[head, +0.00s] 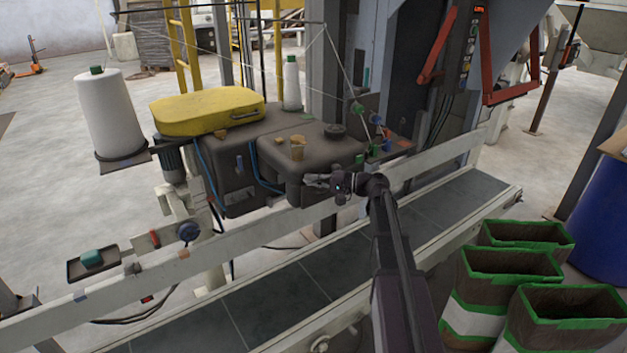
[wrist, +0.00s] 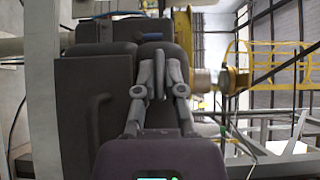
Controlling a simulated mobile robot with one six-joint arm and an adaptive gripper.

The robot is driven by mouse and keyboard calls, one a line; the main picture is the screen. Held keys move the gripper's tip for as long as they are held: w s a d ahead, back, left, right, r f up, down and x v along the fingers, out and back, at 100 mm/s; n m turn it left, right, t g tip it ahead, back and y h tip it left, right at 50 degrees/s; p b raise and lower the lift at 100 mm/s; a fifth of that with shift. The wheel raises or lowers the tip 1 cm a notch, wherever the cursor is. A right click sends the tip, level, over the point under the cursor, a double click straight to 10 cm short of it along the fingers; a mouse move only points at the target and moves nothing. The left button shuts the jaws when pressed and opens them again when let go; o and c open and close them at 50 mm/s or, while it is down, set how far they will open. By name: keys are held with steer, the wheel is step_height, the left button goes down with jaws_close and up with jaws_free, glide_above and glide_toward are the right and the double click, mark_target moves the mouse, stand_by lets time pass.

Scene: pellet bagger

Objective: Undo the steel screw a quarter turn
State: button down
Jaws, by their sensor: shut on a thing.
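The steel screw (wrist: 160,75) shows in the wrist view as a slim grey piece between my fingertips, mostly covered by them. My gripper (wrist: 160,72) is shut on it, one finger on each side. In the head view my gripper (head: 316,182) reaches in from the right to the front face of the dark sewing head (head: 285,160). There the screw is too small and too covered to make out, and its turn angle cannot be told.
A yellow cover (head: 208,110) and a white thread cone (head: 108,112) stand left of the sewing head. A pale rail (head: 120,282) and the dark conveyor belt (head: 290,290) run below my arm. Open green-rimmed bags (head: 510,265) stand at the right.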

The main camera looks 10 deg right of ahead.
steer(key=shift+r, duration=0.15)
steer(key=n+h+p, duration=0.1)
steer(key=p, duration=0.1)
steer(key=n+h+p, duration=0.1)
steer(key=p, duration=0.2)
steer(key=shift+r+n+g+h, duration=0.3)
steer(key=shift+r+g+h, duration=0.05)
steer(key=shift+g+h, duration=0.05)
steer(key=n+h+p, duration=0.2)
steer(key=h+p, duration=0.1)
steer(key=p, duration=0.1)
steer(key=shift+a+h+p, duration=0.1)
steer(key=shift+h+p, duration=0.2)
steer(key=shift+p, duration=0.05)
steer(key=n+h+p, duration=0.2)
steer(key=h, duration=0.1)
steer(key=shift+s+a+f+t+p, duration=0.1)
steer(key=shift+a+t+p, duration=0.05)
steer(key=shift+t+p, duration=0.2)
steer(key=n+t+h, duration=0.1)
steer(key=n+h, duration=0.1)
steer(key=h, duration=0.1)
steer(key=shift+f+h+p, duration=0.1)
steer(key=shift+h+p, duration=0.2)
steer(key=shift+p, duration=0.05)
